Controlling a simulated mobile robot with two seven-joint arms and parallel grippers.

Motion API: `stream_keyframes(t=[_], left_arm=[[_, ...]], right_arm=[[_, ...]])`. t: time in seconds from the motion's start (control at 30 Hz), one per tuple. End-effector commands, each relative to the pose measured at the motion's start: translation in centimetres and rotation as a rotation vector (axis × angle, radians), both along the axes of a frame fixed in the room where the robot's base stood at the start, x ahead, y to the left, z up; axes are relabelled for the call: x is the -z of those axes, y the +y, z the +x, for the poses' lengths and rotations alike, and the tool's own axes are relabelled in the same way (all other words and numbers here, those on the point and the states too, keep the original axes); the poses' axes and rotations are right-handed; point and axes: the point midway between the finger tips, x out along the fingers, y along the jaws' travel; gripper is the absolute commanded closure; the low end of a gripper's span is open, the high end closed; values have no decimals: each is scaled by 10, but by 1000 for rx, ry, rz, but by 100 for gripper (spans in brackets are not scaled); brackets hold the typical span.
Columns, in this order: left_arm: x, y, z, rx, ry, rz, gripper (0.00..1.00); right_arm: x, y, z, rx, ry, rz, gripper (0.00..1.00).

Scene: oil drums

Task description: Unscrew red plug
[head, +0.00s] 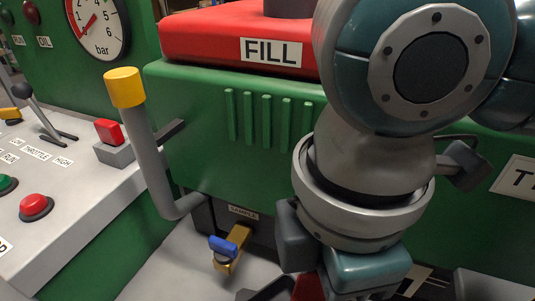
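A small patch of red (306,288) shows at the bottom edge, beside my gripper; it may be the red plug, but most of it is hidden. My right arm comes down from the upper right and covers the middle right of the view. Its gripper (305,287) is at the bottom edge, close to the red patch. The fingers are mostly cut off or hidden, so I cannot tell whether they touch or hold the red part. My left gripper is not in view.
A grey bent pipe with a yellow cap (125,87) stands left of the arm. A brass sample tap with a blue handle (223,246) is low beside the gripper. A red FILL block (200,38) tops the green housing (200,120). A grey control panel (75,185) is at left.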

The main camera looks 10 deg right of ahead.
Motion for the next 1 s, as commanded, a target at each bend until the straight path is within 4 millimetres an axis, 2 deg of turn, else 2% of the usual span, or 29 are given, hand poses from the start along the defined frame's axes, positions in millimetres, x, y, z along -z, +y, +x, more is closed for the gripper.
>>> stream_keyframes(t=[0.3, 0.43, 0.73, 1.0], left_arm=[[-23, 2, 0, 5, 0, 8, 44], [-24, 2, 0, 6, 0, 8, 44], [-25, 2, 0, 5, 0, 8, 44], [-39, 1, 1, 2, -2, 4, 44]], right_arm=[[-3, 0, 3, -447, 0, -2, 100], [-1, 1, 3, -537, -1, 0, 100], [-1, 1, 3, -562, -1, 0, 100], [-3, 2, 5, -966, 1, -2, 100]])
